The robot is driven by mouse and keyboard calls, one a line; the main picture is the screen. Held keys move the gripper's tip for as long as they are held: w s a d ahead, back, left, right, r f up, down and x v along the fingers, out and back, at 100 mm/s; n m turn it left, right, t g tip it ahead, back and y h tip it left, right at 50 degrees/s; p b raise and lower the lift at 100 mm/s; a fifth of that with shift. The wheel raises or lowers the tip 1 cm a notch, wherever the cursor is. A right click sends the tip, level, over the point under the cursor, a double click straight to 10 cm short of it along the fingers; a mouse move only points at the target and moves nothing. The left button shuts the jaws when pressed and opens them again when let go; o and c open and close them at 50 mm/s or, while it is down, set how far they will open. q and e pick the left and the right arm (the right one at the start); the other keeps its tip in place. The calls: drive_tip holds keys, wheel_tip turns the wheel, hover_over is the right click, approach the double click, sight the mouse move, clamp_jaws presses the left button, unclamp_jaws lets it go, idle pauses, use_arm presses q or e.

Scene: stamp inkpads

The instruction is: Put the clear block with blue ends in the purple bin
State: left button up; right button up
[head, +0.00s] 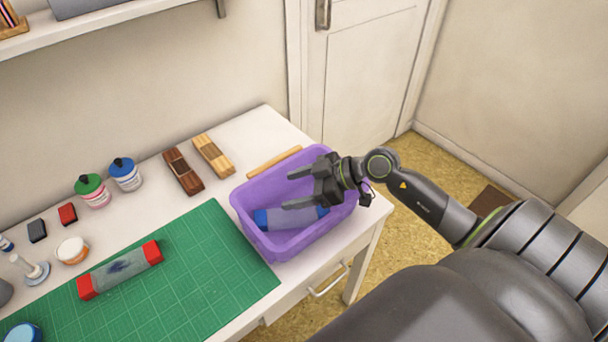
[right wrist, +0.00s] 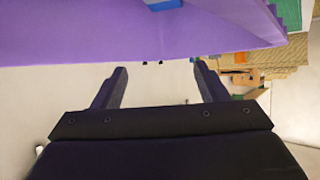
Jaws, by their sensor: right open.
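The clear block with blue ends (head: 287,218) lies inside the purple bin (head: 247,229), on its floor. One blue end (head: 261,219) shows at the left, and my gripper covers part of the other end. My right gripper (head: 288,190) is over the bin, open and empty, with its fingers pointing left. In the right wrist view, the two fingers (right wrist: 158,80) stand apart with nothing between them. The purple bin wall (right wrist: 90,35) and a bit of blue (right wrist: 163,4) show at the top there. My left gripper is not in view.
A similar block with red ends (head: 121,270) lies on the green cutting mat (head: 215,265). Ink bottles (head: 125,174), small pads and a jar (head: 72,250) stand at the left.

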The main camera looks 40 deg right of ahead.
drive_tip(key=p+v, duration=0.2)
drive_tip(key=v, duration=1)
drive_tip(key=shift+r, duration=0.55)
idle(0.3)
